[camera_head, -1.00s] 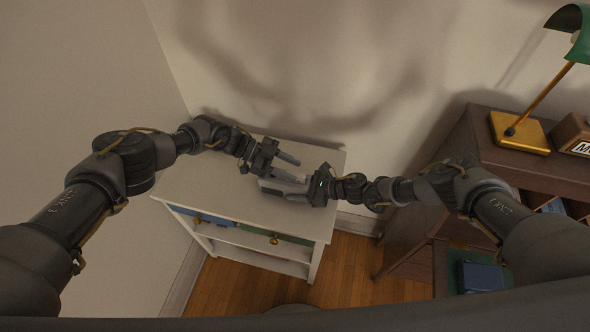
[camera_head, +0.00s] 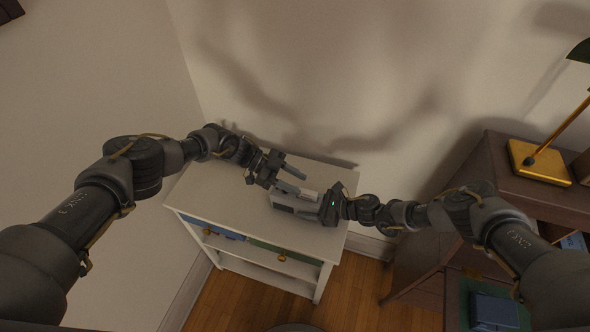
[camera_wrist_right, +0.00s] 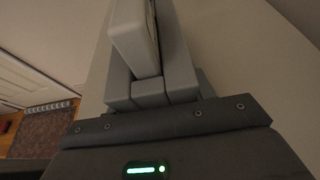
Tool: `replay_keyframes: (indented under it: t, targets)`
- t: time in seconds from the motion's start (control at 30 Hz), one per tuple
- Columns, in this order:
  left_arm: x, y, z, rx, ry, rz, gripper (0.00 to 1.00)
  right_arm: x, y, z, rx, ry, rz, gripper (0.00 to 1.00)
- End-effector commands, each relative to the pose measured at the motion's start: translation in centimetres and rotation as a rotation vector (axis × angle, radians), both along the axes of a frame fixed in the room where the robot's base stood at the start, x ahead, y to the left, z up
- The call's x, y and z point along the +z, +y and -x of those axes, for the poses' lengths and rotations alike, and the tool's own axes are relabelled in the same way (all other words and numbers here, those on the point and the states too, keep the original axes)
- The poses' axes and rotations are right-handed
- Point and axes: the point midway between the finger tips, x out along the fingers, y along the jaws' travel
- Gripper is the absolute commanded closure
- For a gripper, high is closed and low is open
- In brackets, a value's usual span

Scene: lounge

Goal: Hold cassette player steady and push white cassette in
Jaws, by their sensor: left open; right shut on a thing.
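A small grey boxy thing, seemingly the cassette player (camera_head: 288,202), is on the white cabinet top at the right gripper's jaws. My right gripper (camera_head: 310,206) reaches in from the right and is shut on it. In the right wrist view, the pale grey body (camera_wrist_right: 134,42) stands between the grey fingers. My left gripper (camera_head: 298,182) is open, with its two fingers apart, just above and behind the player. I cannot tell whether it touches. I cannot make out the white cassette separately; the grippers partly hide the player.
The white cabinet (camera_head: 215,205) has a blue and a green drawer front with knobs, and its left top is clear. A wall is close behind. To the right are a dark wooden desk (camera_head: 490,165) and a brass-based lamp (camera_head: 538,162).

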Motion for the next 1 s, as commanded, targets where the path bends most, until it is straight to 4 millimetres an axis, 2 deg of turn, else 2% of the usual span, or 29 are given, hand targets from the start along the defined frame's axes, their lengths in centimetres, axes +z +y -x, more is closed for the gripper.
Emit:
replay_keyframes:
  t: [0.13, 0.17, 0.33, 0.67, 0.77, 1.0]
  targets:
    - [0.0, 0.0, 0.0, 0.0, 0.0, 0.0, 0.59, 0.0, 0.0, -0.1, -0.001, 0.0, 0.0, 0.86]
    - [0.0, 0.0, 0.0, 0.0, 0.0, 0.0, 0.59, 0.0, 0.0, -0.1, -0.001, 0.0, 0.0, 0.43]
    - [0.0, 0.0, 0.0, 0.0, 0.0, 0.0, 0.59, 0.0, 0.0, -0.1, -0.001, 0.0, 0.0, 0.22]
    - [0.0, 0.0, 0.0, 0.0, 0.0, 0.0, 0.59, 0.1, -0.4, 0.0, -0.001, 0.0, 0.001, 0.22]
    - [0.0, 0.0, 0.0, 0.0, 0.0, 0.0, 0.59, 0.5, -1.4, 0.3, -0.001, 0.001, 0.001, 0.22]
    - [0.0, 0.0, 0.0, 0.0, 0.0, 0.0, 0.59, 2.5, -5.8, 1.7, -0.004, 0.002, 0.0, 0.22]
